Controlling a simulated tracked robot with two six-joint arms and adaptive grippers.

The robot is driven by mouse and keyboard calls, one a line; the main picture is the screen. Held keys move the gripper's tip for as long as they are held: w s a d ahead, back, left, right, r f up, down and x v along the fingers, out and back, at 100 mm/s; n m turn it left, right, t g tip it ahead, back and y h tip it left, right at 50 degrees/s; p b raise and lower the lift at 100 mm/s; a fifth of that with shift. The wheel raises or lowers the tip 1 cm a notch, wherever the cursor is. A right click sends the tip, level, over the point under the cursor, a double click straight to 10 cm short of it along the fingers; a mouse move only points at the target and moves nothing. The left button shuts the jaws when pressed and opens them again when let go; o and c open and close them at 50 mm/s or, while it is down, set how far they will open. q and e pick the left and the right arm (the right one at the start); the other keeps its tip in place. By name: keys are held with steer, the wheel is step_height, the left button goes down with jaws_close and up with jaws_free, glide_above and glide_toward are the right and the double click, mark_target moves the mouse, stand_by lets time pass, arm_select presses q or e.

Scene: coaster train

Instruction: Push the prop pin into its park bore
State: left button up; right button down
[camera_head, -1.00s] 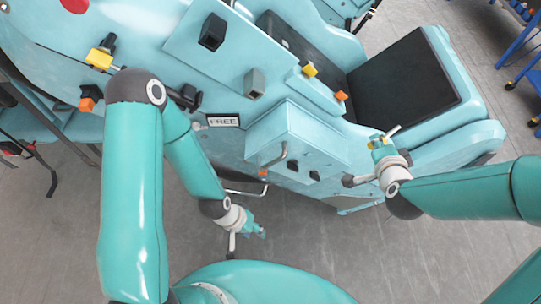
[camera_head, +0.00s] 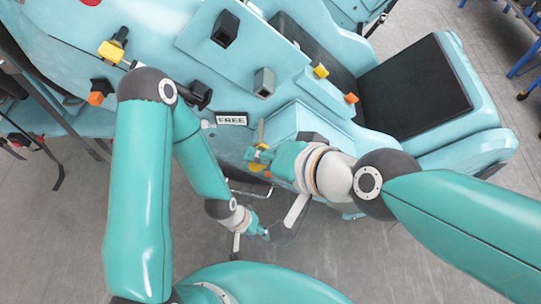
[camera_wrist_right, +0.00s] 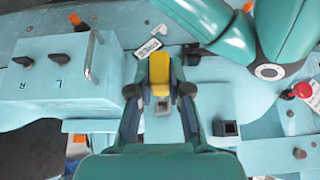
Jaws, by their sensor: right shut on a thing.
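My right gripper (camera_head: 262,155) is shut on a yellow block-like piece (camera_wrist_right: 159,72), which appears to be the prop pin. A grey square socket (camera_head: 264,82) and a black square socket (camera_head: 225,28) are on the teal panel. I cannot tell which opening is the park bore. My left gripper (camera_head: 262,231) hangs low over the floor; its jaw state is unclear.
The FREE label (camera_head: 232,118) is left of the right gripper. The box (camera_wrist_right: 60,75) has black knobs and a bar handle (camera_wrist_right: 91,50). A yellow knob (camera_head: 110,51), orange pieces and a black seat pad (camera_head: 415,88) surround the panel. My left arm crosses the left side.

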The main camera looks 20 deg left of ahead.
mark_target(263, 132)
steer(key=shift+d, duration=0.1)
stand_by(0.3)
steer(key=shift+w, duration=0.25)
steer(key=shift+w+a+b, duration=0.2)
steer(key=shift+w+b, duration=0.1)
steer(key=shift+w, duration=0.25)
steer(key=shift+w+a+b, duration=0.2)
steer(key=shift+w+b, duration=0.1)
steer(key=shift+w, duration=0.25)
steer(key=shift+w+a, duration=0.2)
steer(key=shift+w, duration=0.45)
steer(key=shift+w+a, duration=0.2)
steer(key=shift+w, duration=0.45)
steer(key=shift+r, duration=0.1)
steer(key=shift+b, duration=0.35)
